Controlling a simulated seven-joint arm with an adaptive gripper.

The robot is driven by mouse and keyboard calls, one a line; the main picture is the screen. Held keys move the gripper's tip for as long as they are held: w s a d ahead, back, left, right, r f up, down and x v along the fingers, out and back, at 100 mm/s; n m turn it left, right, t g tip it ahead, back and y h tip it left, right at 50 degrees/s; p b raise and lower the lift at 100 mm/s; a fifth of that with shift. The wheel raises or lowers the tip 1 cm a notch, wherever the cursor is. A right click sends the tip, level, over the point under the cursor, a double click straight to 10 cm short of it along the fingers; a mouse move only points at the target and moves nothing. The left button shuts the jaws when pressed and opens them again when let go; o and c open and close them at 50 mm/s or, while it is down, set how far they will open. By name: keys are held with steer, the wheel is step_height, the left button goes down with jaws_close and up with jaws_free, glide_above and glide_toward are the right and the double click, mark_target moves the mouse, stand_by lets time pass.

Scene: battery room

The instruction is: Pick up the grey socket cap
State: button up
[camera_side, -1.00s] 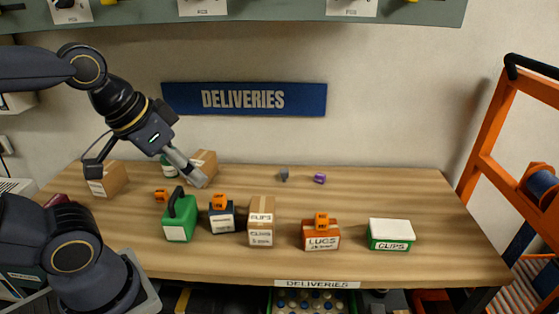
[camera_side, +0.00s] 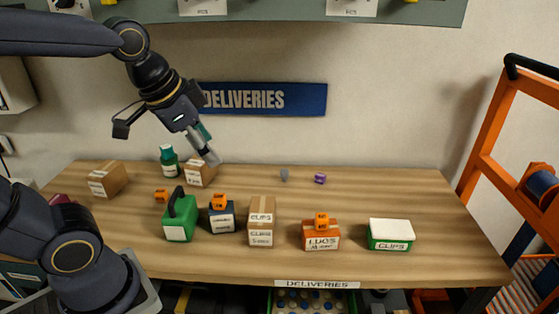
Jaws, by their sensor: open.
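The grey socket cap (camera_side: 284,175) is a small grey piece standing on the wooden table toward the back, left of a small purple piece (camera_side: 320,178). My gripper (camera_side: 213,160) is open and points down to the right. In the picture it overlaps the top of a cardboard box at the back left, and I cannot tell how far above or behind it is. The gripper is left of the grey cap and apart from it. Nothing shows between its fingers.
A green bottle (camera_side: 169,161) and cardboard box (camera_side: 199,174) stand near the gripper. The back right is clear.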

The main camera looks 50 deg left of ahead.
steer(key=w+a+m, duration=0.2)
steer(key=w+m, duration=0.4)
steer(key=w, duration=0.3)
steer(key=m+g+y, duration=0.2)
steer(key=m+y, duration=0.1)
steer(key=m, duration=1.3)
glide_above(284, 171)
steer(key=s+d, duration=0.4)
steer(key=d, duration=0.1)
step_height(284, 171, down, 13)
steer(key=x, duration=1.1)
steer(key=shift+d+f, duration=0.1)
steer(key=shift+f, duration=0.2)
steer(key=shift+x, duration=3.05)
steer(key=shift+s, duration=0.1)
steer(key=c, duration=1)
steer(key=shift+r, duration=0.2)
